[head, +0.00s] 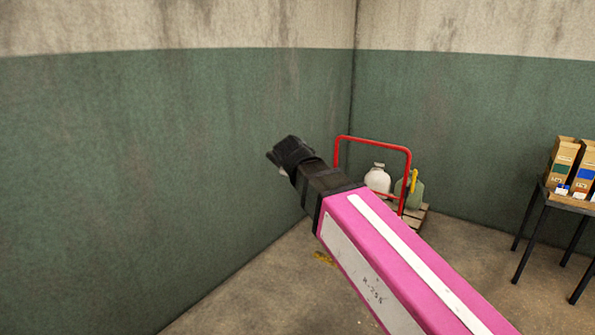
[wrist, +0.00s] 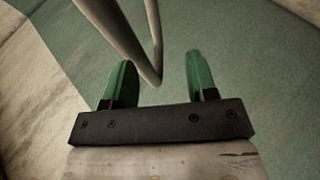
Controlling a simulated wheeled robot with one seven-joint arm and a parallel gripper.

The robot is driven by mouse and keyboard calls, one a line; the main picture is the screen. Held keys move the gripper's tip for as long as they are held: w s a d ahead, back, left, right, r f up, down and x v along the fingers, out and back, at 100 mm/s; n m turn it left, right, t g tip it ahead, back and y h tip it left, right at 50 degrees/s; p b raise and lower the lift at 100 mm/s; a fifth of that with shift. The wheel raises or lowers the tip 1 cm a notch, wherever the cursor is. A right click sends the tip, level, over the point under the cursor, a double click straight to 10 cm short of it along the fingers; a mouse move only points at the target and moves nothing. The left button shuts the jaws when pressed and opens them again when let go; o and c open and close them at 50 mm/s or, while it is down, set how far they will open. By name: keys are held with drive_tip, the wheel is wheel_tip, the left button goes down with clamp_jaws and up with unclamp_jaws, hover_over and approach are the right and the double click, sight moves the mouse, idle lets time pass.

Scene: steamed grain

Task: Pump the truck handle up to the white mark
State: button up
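In the head view my gripper (head: 282,158) is a dark shape at the end of my pink arm, left of a red tubular handle frame (head: 409,170) in the corner. In the wrist view my gripper (wrist: 160,62) has its two green fingers spread apart. A pale bent tube (wrist: 125,38) comes down from the top, and its bend lies between the fingers, closer to the left one. I cannot tell whether it touches that finger, nor whether this tube is the truck handle. My arm hides the lower part of the red frame. I see no white mark on a handle.
A white jug (head: 377,179) and a greenish jug (head: 416,193) stand behind the red frame by a wooden pallet (head: 420,216). A dark table (head: 548,200) with cardboard boxes (head: 562,160) stands at right. Green and beige walls meet behind. Floor (head: 480,265) between is clear.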

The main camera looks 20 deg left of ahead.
drive_tip(key=a+v, duration=0.1)
drive_tip(key=v, duration=0.6)
drive_tip(key=shift+s+d, duration=0.15)
drive_tip(key=shift+d, duration=0.4)
